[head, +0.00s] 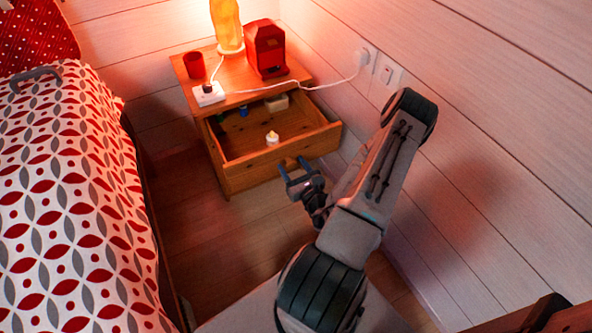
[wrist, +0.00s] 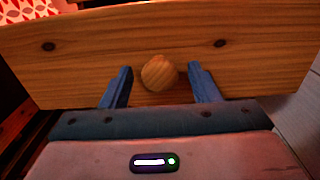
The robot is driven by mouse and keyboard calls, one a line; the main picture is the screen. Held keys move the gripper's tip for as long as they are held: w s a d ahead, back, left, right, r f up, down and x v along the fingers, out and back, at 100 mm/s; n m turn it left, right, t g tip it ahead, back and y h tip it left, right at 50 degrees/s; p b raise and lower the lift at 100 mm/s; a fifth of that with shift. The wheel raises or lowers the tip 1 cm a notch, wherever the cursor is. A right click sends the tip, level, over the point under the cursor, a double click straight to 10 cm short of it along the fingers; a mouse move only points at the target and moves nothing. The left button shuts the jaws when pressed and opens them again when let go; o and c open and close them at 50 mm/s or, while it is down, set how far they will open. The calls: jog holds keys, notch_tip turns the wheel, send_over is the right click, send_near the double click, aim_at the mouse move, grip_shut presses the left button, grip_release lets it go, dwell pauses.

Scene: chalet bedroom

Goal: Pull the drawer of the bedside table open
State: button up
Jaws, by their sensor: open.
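The wooden bedside table (head: 205,76) stands in the corner against the wall. Its drawer (head: 237,181) is pulled out, and its inside shows from above with a few small objects in it. In the wrist view the drawer front (wrist: 100,45) fills the upper part, with a round wooden knob (wrist: 160,73) in the middle. My gripper (head: 294,170) is at the drawer front. In the wrist view my gripper (wrist: 160,85) is open, with one blue finger on each side of the knob and a visible gap to each.
The bed (head: 70,200) is at left. The panelled wall (head: 480,130) is close on the right.

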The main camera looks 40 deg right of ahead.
jog(key=s+a+p, duration=0.2)
jog(key=s, duration=1.1)
jog(key=shift+s, duration=0.3)
jog(key=w+a+r+n+g+y+p, duration=0.1)
jog(key=w+a+r+n+y+p, duration=0.1)
jog(key=a+r+n+y, duration=0.3)
jog(key=w+a+r+n+y+p, duration=0.1)
jog(key=w+r+n+y+p, duration=0.1)
jog(key=r+y, duration=0.3)
jog(key=w+a+r+n+g+y+p, duration=0.1)
jog(key=w+a+r+n+y+p, duration=0.2)
jog(key=r, duration=0.4)
jog(key=s+a+r+n+g+y+p, duration=0.2)
jog(key=a+r+n+g, duration=0.3)
jog(key=r+n+g, duration=0.2)
jog(key=s+a+r+n+g+y+p, duration=0.2)
jog(key=a+r+n+g+p, duration=0.1)
jog(key=a+r+n+g, duration=0.3)
jog(key=s+r+n+h+p, duration=0.2)
jog(key=r+n+h+p, duration=0.3)
jog(key=r, duration=0.7)
jog(key=s+r+n+h+p, duration=0.1)
jog(key=r+n+h+p, duration=0.5)
jog(key=r+n+h, duration=0.3)
notch_tip(320, 180, up, 4)
jog(key=shift+s+r+n, duration=0.15)
jog(key=shift+s+n, duration=0.15)
jog(key=shift+s, duration=0.05)
